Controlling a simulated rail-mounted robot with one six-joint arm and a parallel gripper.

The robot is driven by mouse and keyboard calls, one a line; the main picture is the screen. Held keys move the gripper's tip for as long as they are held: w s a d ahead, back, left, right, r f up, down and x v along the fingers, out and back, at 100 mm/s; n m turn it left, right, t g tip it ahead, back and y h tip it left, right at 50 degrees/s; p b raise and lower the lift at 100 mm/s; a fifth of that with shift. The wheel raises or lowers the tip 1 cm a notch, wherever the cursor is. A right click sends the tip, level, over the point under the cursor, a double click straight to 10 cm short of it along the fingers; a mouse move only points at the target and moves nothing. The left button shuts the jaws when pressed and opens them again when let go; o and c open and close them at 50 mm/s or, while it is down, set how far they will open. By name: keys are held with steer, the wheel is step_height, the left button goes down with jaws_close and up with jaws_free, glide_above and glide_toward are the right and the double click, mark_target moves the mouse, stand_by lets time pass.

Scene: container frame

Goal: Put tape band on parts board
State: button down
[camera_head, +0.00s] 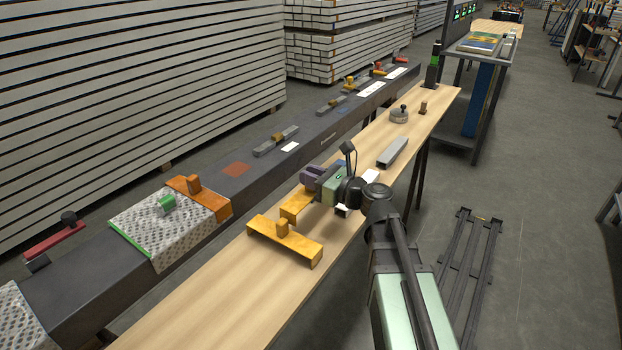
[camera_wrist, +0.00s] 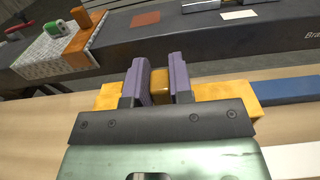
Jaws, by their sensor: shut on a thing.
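My gripper (camera_head: 311,176) is shut on the knob of a yellow band-shaped bracket (camera_head: 295,207), which I take to be the tape band. In the wrist view the purple fingers (camera_wrist: 157,82) stand on both sides of the knob, and the yellow bar (camera_wrist: 226,90) sticks out left and right. The band is over the long light wooden board (camera_head: 215,285), which I take to be the parts board. I cannot tell whether it touches the wood. A second yellow bracket (camera_head: 283,242) with a knob stands on the board, close to the held one.
A dark beam (camera_head: 95,280) runs alongside the board. It bears a grey patterned sheet (camera_head: 150,228) with a green-handled piece (camera_head: 166,203) and an orange bracket (camera_head: 208,198). A grey block (camera_head: 393,152) lies farther along the board. The near end of the board is clear.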

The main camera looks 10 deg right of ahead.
steer(key=shift+f+b, duration=0.35)
steer(key=shift+f, duration=0.15)
steer(key=c, duration=1)
jaws_free()
steer(key=shift+r, duration=0.2)
steer(key=shift+r+p, duration=0.55)
steer(key=shift+p, duration=0.2)
steer(key=v, duration=1.2)
steer(key=shift+f, duration=0.1)
